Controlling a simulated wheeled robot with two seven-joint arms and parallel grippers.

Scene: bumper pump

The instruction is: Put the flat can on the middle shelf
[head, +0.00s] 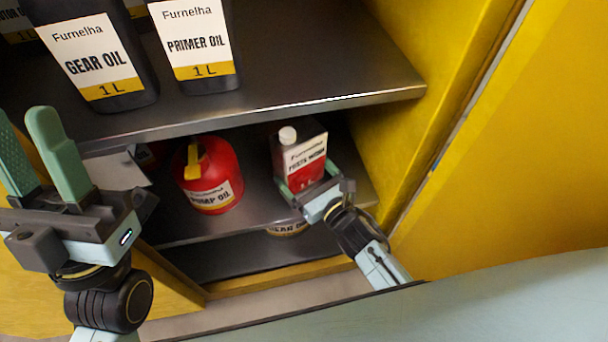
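The flat can (304,158), red and white with a white cap, is upright at the right of the shelf below the large bottles, the middle one of the shelves in view (240,222). My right gripper (308,180) reaches in from the lower right. Its green fingers lie on both sides of the can's lower part, close against it, and it appears shut on it. The can's base is hidden behind the gripper, so I cannot tell whether it touches the shelf. My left gripper (22,115) is open and empty at the left, in front of the cabinet.
A red pump oil can (208,178) with a yellow handle stands left of the flat can. Gear oil (95,55) and primer oil (195,45) bottles stand on the shelf above. Another can (287,229) sits below. The yellow cabinet wall (400,100) is close on the right.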

